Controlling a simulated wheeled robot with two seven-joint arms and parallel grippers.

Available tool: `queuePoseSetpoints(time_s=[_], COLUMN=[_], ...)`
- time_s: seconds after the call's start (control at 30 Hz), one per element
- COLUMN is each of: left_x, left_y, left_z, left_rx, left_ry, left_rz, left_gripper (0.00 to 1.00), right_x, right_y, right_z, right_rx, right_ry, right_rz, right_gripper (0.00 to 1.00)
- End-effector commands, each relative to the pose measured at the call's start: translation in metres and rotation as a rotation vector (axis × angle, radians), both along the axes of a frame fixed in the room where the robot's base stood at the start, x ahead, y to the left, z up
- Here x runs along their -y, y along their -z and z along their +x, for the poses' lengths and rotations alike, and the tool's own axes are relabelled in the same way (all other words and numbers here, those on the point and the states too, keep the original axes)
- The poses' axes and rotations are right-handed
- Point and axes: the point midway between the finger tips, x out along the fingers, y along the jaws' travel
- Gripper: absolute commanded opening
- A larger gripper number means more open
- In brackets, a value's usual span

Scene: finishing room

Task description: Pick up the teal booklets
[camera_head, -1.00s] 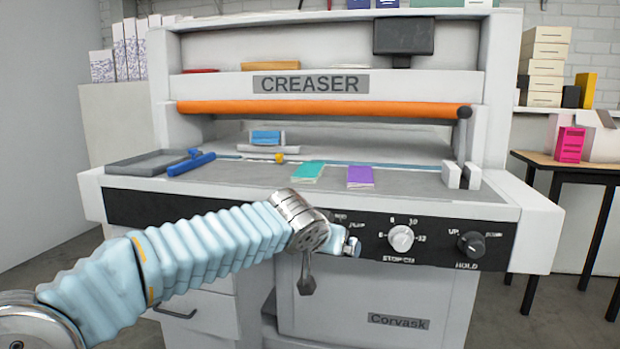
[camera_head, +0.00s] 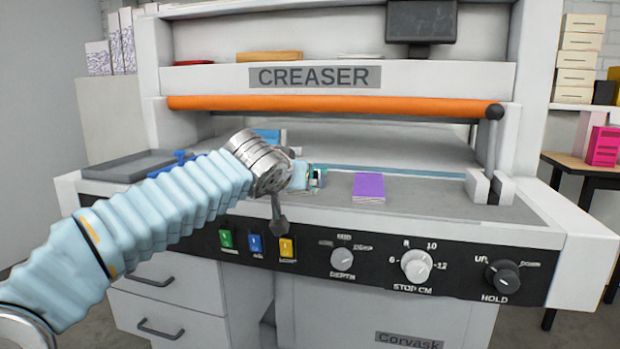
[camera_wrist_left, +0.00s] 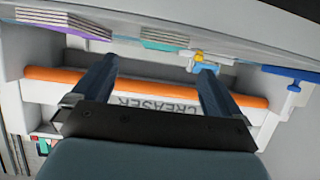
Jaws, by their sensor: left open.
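The teal booklets (camera_wrist_left: 165,45) are a small stack with pale page edges and a teal cover edge. In the left wrist view they sit at the upper middle, beyond the fingertips and across the gap between them. In the head view my left gripper (camera_head: 317,178) and wrist hide almost all of them. My left gripper is over the creaser's front table; in the left wrist view its two dark fingers (camera_wrist_left: 158,66) are spread wide with nothing between them. My right gripper is not in view.
A purple booklet stack (camera_head: 368,187) lies right of the gripper. A blue handle (camera_wrist_left: 295,74) and a yellow knob (camera_wrist_left: 199,57) are nearby. The orange bar (camera_head: 330,105) spans the creaser behind. A grey tray (camera_head: 130,165) is at left. The table right of the purple stack is clear.

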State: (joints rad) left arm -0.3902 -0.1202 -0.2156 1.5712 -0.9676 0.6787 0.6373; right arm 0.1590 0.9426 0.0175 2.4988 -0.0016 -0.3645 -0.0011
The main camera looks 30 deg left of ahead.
Motion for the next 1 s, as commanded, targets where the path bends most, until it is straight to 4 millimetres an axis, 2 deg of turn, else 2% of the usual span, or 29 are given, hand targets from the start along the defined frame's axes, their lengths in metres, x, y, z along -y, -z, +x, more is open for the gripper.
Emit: queuePoseSetpoints(time_s=[0.1, 0.27, 0.53, 0.63, 0.83, 0.87, 1.0], left_x=[-0.004, -0.008, -0.021, -0.023, -0.023, -0.023, -0.023], left_y=[0.006, 0.011, 0.023, 0.027, 0.029, 0.029, 0.029], left_z=[0.017, 0.028, 0.064, 0.071, 0.072, 0.071, 0.071], left_rx=[-0.003, -0.001, -0.003, -0.001, 0.000, 0.000, 0.000], left_ry=[0.000, 0.000, -0.001, 0.000, 0.001, 0.001, 0.001], left_rz=[-0.001, 0.001, 0.000, 0.000, 0.000, 0.000, 0.000], left_gripper=[1.00, 1.00, 1.00, 1.00, 1.00, 0.98, 0.77], right_x=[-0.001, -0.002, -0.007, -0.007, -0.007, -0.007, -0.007], right_y=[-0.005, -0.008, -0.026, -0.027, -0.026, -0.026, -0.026], right_z=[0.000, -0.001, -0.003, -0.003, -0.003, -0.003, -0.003], right_rx=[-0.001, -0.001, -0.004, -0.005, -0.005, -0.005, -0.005], right_ry=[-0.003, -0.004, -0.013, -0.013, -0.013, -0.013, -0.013], right_rz=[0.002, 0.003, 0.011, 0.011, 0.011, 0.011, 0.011], right_gripper=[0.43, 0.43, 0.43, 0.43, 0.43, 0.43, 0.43])
